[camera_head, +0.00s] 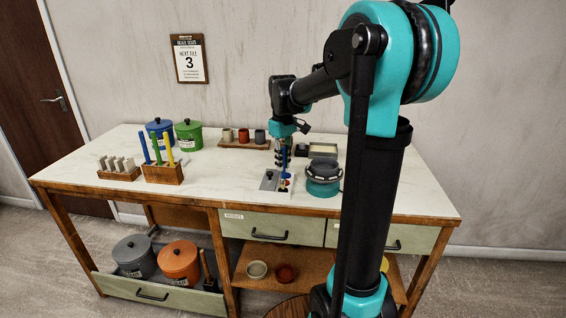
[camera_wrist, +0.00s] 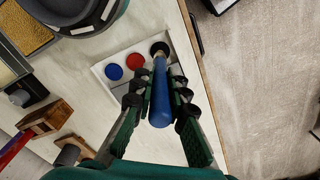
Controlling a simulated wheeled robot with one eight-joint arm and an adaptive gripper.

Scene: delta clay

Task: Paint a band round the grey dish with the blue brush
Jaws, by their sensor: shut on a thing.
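My gripper (camera_head: 284,160) is shut on the blue brush (camera_wrist: 160,100), which points bristles-down over a white paint palette (camera_head: 266,186). In the wrist view the palette (camera_wrist: 105,63) has blue, red and black wells, and the brush's tip is at the black well (camera_wrist: 160,48). I cannot tell whether it touches the paint. The grey dish (camera_head: 323,167) sits on a teal-based turntable (camera_head: 322,187) just right of the palette. The dish also shows, partly cut off, at the top left of the wrist view (camera_wrist: 85,18).
A rack with upright coloured handles (camera_head: 163,174) and another rack (camera_head: 119,173) stand at the left. Blue and green lidded pots (camera_head: 188,135) and a tray of three cups (camera_head: 243,145) are behind. A shallow box (camera_head: 322,150) lies behind the turntable. The front left tabletop is clear.

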